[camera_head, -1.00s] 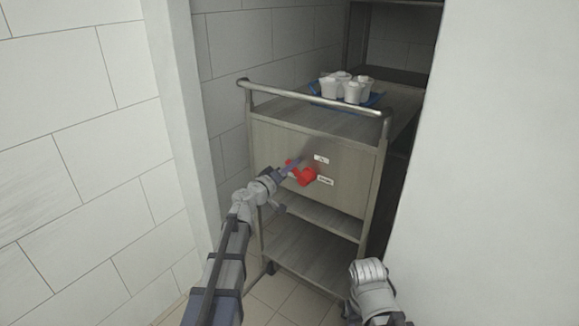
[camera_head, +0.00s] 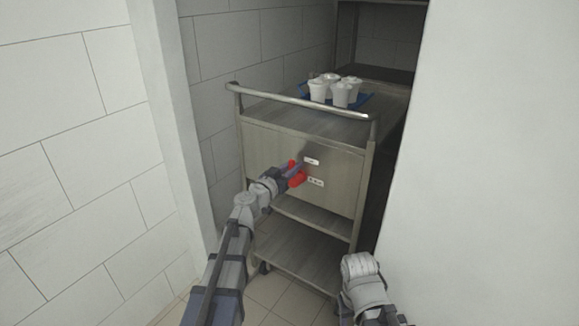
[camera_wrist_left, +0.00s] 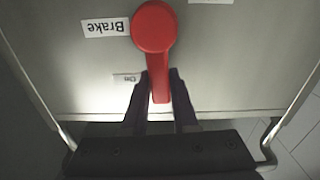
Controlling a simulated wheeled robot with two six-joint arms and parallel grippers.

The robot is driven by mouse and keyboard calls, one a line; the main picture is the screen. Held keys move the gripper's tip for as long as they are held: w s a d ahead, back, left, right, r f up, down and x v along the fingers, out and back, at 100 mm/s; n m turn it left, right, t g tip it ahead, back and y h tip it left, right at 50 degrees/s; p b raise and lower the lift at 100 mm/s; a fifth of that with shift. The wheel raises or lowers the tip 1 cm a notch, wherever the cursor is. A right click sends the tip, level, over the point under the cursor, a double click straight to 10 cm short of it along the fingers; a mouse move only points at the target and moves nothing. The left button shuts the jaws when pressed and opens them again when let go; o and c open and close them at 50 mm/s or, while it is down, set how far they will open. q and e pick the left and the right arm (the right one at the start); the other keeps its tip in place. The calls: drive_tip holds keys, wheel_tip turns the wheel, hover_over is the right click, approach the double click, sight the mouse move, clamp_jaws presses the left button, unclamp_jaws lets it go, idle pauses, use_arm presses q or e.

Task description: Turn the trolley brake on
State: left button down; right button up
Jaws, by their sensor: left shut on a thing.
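The red brake lever (camera_head: 298,179) is on the front panel of the trolley (camera_head: 262,149). In the left wrist view the lever (camera_wrist_left: 153,27) has a round hub at the top and a narrow handle pointing down the picture. My left gripper (camera_wrist_left: 160,92) is shut on this handle, with one dark finger on each side. In the head view the left gripper (camera_head: 288,178) partly hides the lever. A "Brake" label (camera_wrist_left: 105,27) reads upside down beside the hub. A smaller label (camera_wrist_left: 127,78), apparently "On", is partly hidden by a finger. My right gripper's fingers are not visible.
White cups (camera_head: 340,94) stand on a blue tray (camera_head: 368,98) on the trolley top, behind the push handle (camera_head: 300,101). A tiled wall (camera_head: 75,160) is close on the left, and a plain white wall (camera_head: 490,160) on the right. The trolley's lower shelf (camera_head: 300,255) is empty.

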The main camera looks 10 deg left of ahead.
use_arm(q)
drive_tip(key=shift+s+d+m, duration=0.15)
drive_tip(key=shift+d+m, duration=0.1)
drive_tip(key=shift+m, duration=0.25)
drive_tip(key=c, duration=0.7)
unclamp_jaws()
drive_tip(key=v, duration=0.7)
drive_tip(key=shift+s+a, duration=0.15)
drive_tip(key=shift+s, duration=0.2)
